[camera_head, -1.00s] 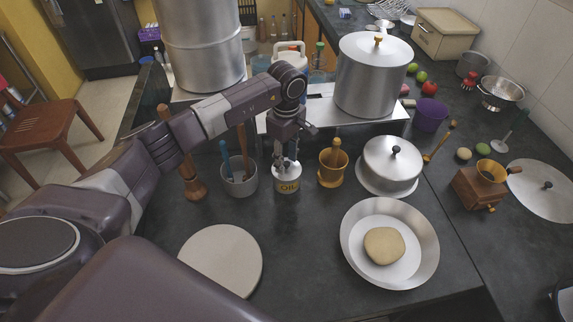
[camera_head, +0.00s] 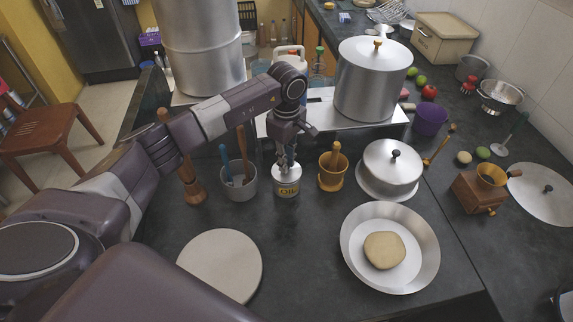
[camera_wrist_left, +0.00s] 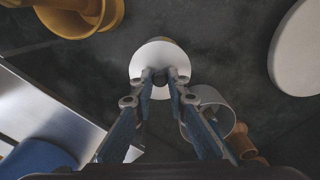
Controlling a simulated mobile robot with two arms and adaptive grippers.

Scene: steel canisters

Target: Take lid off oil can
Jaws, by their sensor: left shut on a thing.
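The oil can (camera_head: 287,190), a small can with a yellow "OIL" label, stands upright on the dark counter. Its pale lid (camera_head: 279,174) is on top, and I cannot make out any gap between them. My left gripper (camera_head: 286,165) points down from above and is shut on the lid's knob. In the left wrist view the round white lid (camera_wrist_left: 148,58) lies under the fingertips (camera_wrist_left: 159,76), with the dark knob between them. Part of the can's yellowish side shows past the lid's edge there. My right gripper is not in view.
A grey cup (camera_head: 239,187) with tools stands close left of the can, and a brass mortar (camera_head: 333,181) close right. A big steel pot (camera_head: 371,85) is on a raised shelf behind. The counter in front of the can is clear, beside a round pale board (camera_head: 220,262).

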